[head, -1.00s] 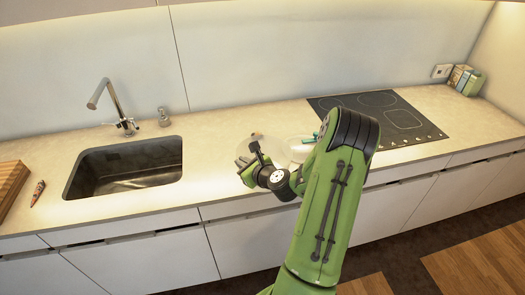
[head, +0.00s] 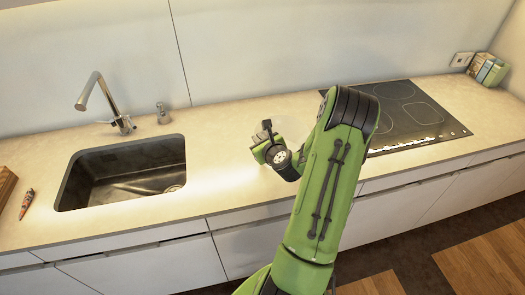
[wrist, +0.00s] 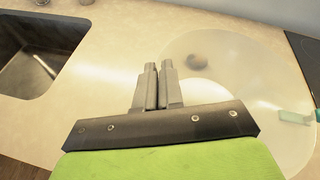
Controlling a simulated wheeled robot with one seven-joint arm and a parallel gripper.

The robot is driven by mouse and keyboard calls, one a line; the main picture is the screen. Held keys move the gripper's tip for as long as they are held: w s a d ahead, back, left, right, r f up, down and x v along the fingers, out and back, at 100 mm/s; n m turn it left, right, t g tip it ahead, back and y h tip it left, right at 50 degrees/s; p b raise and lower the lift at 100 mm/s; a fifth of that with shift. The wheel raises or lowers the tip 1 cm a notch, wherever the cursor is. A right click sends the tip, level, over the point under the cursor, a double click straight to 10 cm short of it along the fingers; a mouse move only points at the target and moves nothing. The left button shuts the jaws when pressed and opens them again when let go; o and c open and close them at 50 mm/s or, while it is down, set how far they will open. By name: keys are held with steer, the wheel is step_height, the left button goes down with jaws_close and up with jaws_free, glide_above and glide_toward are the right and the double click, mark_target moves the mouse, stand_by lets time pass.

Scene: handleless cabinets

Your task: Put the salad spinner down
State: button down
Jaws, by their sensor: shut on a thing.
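The salad spinner (wrist: 240,85) is a large, pale, see-through bowl shape on the right of the wrist view. A small brown round spot shows through it, and a teal part (wrist: 295,117) is at its right side. My gripper (wrist: 159,66) has its two fingers close together at the spinner's left edge, shut on its thin wall. In the head view my gripper (head: 267,138) is over the counter between sink and cooktop. The spinner cannot be made out there; my arm covers part of that area. Whether its base touches the counter is unclear.
The sink (head: 125,172) is open to the left, with a tap (head: 108,105) and a soap dispenser (head: 162,113) behind it. The black cooktop (head: 405,110) is to the right. The counter (head: 225,150) between sink and gripper is clear. Books (head: 487,68) stand at the far right.

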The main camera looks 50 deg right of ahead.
step_height(320, 180, down, 4)
steer(key=shift+w+f+b, duration=0.15)
steer(key=shift+f+b, duration=0.1)
steer(key=shift+b, duration=0.3)
steer(key=shift+f, duration=0.15)
steer(key=c, duration=1.3)
jaws_free()
